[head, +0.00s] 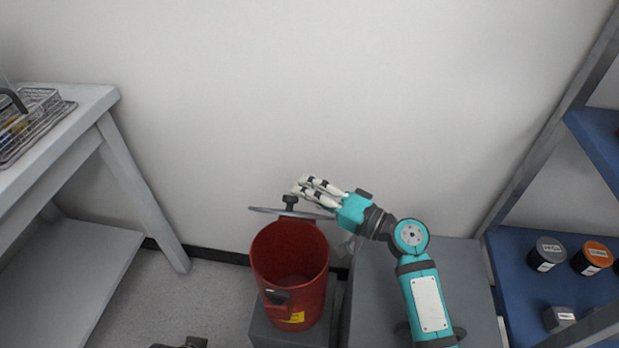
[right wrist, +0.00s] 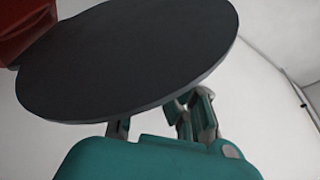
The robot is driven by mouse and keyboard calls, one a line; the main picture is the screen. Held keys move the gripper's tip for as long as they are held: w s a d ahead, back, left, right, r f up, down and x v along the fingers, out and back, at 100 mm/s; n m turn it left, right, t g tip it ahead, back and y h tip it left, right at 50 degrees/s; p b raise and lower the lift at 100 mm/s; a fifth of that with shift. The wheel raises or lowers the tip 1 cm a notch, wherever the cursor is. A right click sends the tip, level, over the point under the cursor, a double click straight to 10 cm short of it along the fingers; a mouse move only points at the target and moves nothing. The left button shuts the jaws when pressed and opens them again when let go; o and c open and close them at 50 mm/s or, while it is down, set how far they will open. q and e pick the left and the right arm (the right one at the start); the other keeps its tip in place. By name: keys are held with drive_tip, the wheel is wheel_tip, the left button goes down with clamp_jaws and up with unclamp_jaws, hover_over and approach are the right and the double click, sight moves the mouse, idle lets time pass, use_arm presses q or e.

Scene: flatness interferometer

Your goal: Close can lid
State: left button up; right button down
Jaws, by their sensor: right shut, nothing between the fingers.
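The red can (head: 290,262) stands open at the bottom centre of the head view, and I see down into it. Its dark grey lid (head: 264,210) is raised above the rear of the rim and shows nearly edge-on. My right gripper (head: 300,187) is shut and empty at the lid's right side, by the dark hinge knob. In the right wrist view the lid (right wrist: 125,55) is a large dark disc that partly hides the fingers (right wrist: 160,118). Whether the fingers touch the lid cannot be told.
The can stands on a grey block (head: 262,332), with a larger grey box (head: 375,285) to its right. A white table (head: 85,100) with a wire basket (head: 38,108) is at left. A blue shelf (head: 515,275) with jars is at right. The wall is close behind.

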sight(304, 216)
drive_tip(key=s, duration=0.1)
drive_tip(key=s+f+b, duration=0.2)
drive_tip(key=s, duration=0.1)
drive_tip(key=shift+s+a+f, duration=0.1)
drive_tip(key=shift+a+f, duration=0.15)
drive_tip(key=shift+a, duration=0.15)
use_arm(q)
drive_tip(key=shift+b+v, duration=0.5)
drive_tip(key=shift+v, duration=2.15)
use_arm(e)
drive_tip(key=shift+s+a+f, duration=0.15)
drive_tip(key=shift+s+f, duration=0.3)
drive_tip(key=shift+s, duration=0.2)
use_arm(q)
drive_tip(key=shift+a, duration=0.1)
